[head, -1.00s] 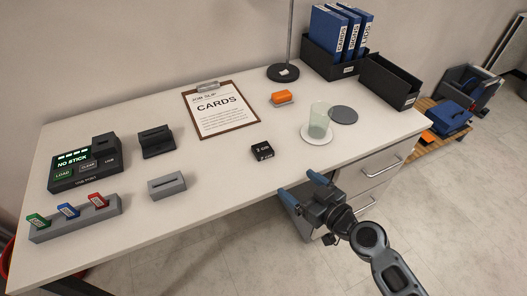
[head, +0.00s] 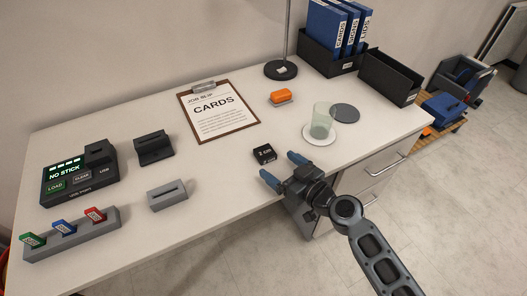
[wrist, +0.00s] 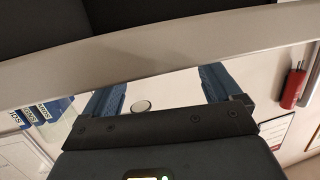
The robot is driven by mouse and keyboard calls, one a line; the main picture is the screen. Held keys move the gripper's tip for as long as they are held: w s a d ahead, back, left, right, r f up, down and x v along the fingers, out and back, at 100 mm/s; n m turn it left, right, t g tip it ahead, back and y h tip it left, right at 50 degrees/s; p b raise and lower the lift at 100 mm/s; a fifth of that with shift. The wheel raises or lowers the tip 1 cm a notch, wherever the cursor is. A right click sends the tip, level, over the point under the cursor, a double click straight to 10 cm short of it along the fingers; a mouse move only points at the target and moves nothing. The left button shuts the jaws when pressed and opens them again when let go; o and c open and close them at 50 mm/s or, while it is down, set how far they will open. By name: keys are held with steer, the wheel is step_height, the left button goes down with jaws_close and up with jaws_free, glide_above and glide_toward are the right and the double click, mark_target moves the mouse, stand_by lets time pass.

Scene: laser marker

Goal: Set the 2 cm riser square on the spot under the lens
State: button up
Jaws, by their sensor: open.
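The small black riser block (head: 264,154) sits on the desk near its front edge, with white "2 CM" lettering on it. My gripper (head: 284,169) is open and empty, its two blue fingers apart at the desk's front edge, just right of and nearer than the block. The fingers do not touch the block. In the wrist view the two fingers (wrist: 160,92) are spread, with nothing held between them; the block cannot be made out there. No lens and no spot under one can be made out in these frames.
A clear glass (head: 322,122) stands on a white disc, with a grey disc (head: 345,113) beside it. An orange-topped block (head: 281,97), a clipboard (head: 222,118) and a grey slotted block (head: 167,195) stand around.

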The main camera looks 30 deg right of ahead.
mark_target(268, 154)
steer(key=shift+d+p+x, duration=0.15)
steer(key=shift+p+x, duration=0.2)
steer(key=shift+x, duration=1.2)
steer(key=shift+d+p+x, duration=0.1)
steer(key=shift+p+x, duration=0.2)
steer(key=shift+x, duration=1.25)
steer(key=shift+r, duration=0.1)
steer(key=c, duration=1.3)
steer(key=shift+r, duration=0.15)
steer(key=shift+c, duration=0.2)
steer(key=shift+r, duration=0.15)
steer(key=f+b+v, duration=0.1)
steer(key=b+v, duration=0.1)
steer(key=v, duration=0.6)
steer(key=f+b+v, duration=0.2)
steer(key=b+v, duration=0.1)
steer(key=v, duration=0.6)
steer(key=shift+s+d+b, duration=0.2)
steer(key=shift+s+b, duration=0.15)
steer(key=shift+s, duration=0.25)
